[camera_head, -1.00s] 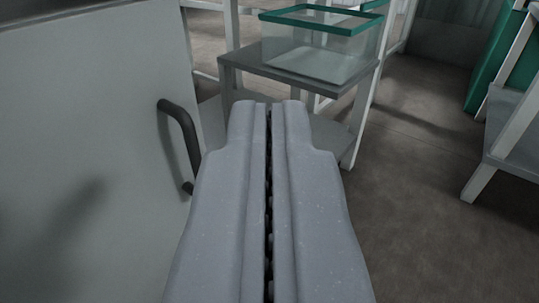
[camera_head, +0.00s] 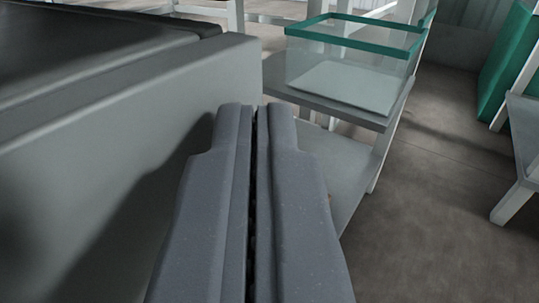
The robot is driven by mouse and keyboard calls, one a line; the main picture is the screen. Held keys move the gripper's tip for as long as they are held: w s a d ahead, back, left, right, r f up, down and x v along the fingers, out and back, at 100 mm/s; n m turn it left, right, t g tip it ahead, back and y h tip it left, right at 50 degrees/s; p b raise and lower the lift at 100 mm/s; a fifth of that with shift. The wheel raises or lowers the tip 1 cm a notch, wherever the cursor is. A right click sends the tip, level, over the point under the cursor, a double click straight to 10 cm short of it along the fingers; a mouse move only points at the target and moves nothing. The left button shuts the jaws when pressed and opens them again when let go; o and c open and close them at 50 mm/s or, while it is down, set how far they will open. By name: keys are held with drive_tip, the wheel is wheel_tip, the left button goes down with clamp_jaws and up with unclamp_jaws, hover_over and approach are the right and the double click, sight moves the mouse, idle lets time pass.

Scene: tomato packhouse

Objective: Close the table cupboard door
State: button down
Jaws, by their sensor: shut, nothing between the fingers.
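My gripper (camera_head: 256,112) is shut and empty, pointing forward in the middle of the view. A plain grey panel (camera_head: 75,180), which looks like the cupboard door, fills the left side. Its top edge runs from the left up to a corner just behind and left of my fingertips. The left finger is close beside the panel and casts a shadow on it; I cannot tell whether they touch. The door's handle is not visible now. Behind the panel's top edge is a dark flat top (camera_head: 90,40).
A glass tank (camera_head: 355,75) with a green rim stands on a grey two-level table (camera_head: 330,114) ahead. A white-legged stand (camera_head: 512,203) and a green surface (camera_head: 505,60) are at the right. The brown floor (camera_head: 430,220) between is open.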

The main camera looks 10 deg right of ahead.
drive_tip(key=shift+a, duration=0.65)
